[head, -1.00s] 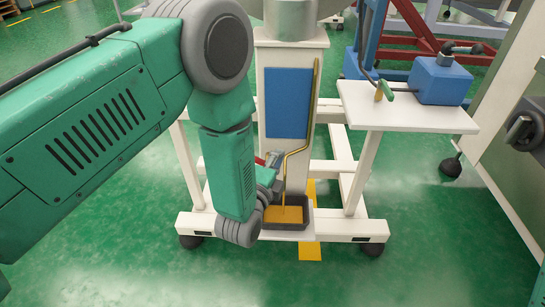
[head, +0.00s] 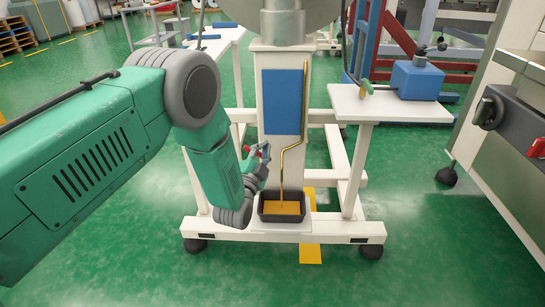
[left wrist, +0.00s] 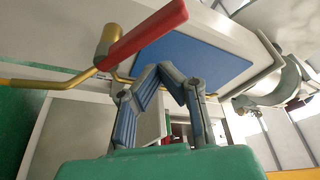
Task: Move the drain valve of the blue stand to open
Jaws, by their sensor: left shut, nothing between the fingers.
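The stand (head: 255,128) is a white column with a blue panel (head: 284,102) and a brass pipe (head: 305,120) running down to a black tray (head: 263,215). The drain valve's red lever (left wrist: 145,33) sits on a brass body (left wrist: 106,52) in the left wrist view; it slants up to the right. In the head view only a bit of red (head: 252,150) shows beside my gripper. My left gripper (head: 264,152) is shut and empty, left of the pipe. Its fingers (left wrist: 163,74) are below the lever in the wrist picture; contact cannot be told. My right gripper is not in view.
A grey machine with a black knob (head: 489,111) stands at the far right. The green floor in front is clear.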

